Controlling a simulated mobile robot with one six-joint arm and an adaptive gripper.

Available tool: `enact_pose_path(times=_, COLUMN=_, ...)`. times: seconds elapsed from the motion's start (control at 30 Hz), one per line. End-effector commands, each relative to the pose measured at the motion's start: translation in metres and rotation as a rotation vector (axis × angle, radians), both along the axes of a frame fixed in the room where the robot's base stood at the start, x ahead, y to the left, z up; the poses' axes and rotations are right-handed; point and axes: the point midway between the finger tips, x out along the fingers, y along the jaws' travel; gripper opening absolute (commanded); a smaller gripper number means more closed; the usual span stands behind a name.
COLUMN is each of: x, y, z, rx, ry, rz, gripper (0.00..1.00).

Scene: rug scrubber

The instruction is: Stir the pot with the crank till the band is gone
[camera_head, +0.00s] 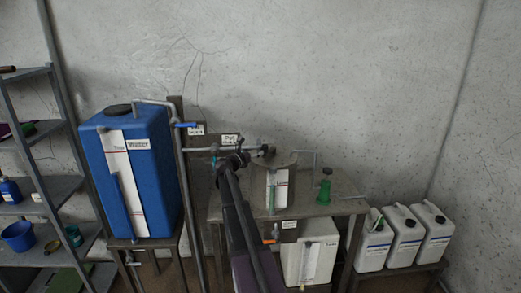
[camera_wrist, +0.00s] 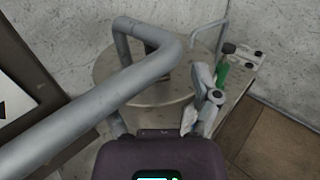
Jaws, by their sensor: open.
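The pot (camera_head: 294,161) is a grey metal cylinder on the bench, with a white scale plate (camera_head: 282,187) and a greenish sight tube (camera_head: 270,194) on its front. Any band in the tube is too small to tell. A thin bent rod, apparently the crank (camera_head: 314,153), stands out at the pot's right. In the wrist view the pot's round lid (camera_wrist: 113,68) lies under a thick grey pipe, and the bent rod (camera_wrist: 222,36) is at its far edge. My gripper (camera_wrist: 207,92) is open and empty at the lid's right edge, apart from the rod.
A thick grey pipe (camera_wrist: 95,100) crosses close in front of my wrist camera. A blue tank (camera_head: 160,175) stands left. A green-bodied object (camera_head: 324,188) is on the bench (camera_head: 345,207) right of the pot. White jugs (camera_head: 405,238) stand farther right.

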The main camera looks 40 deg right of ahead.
Motion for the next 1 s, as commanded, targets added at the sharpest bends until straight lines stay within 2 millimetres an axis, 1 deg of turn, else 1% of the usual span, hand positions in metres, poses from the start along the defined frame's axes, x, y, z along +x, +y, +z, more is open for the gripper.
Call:
enact_pose_path(times=0.03, x=-0.003, y=0.010, z=0.000, rx=0.000, ry=0.000, rz=0.001, gripper=0.80)
enact_pose_path(times=0.2, x=-0.005, y=0.034, z=0.000, rx=0.000, ry=0.000, rz=0.002, gripper=0.80)
enact_pose_path(times=0.4, x=-0.007, y=0.049, z=0.000, rx=0.000, ry=0.000, rz=0.000, gripper=0.80)
enact_pose_path(times=0.53, x=-0.007, y=0.052, z=0.000, rx=0.000, ry=0.000, rz=0.000, gripper=0.80)
enact_pose_path(times=0.87, x=-0.007, y=0.052, z=0.000, rx=0.000, ry=-0.001, rz=0.000, gripper=0.80)
enact_pose_path(times=1.0, x=-0.009, y=0.057, z=-0.003, rx=0.019, ry=-0.024, rz=-0.001, gripper=0.80)
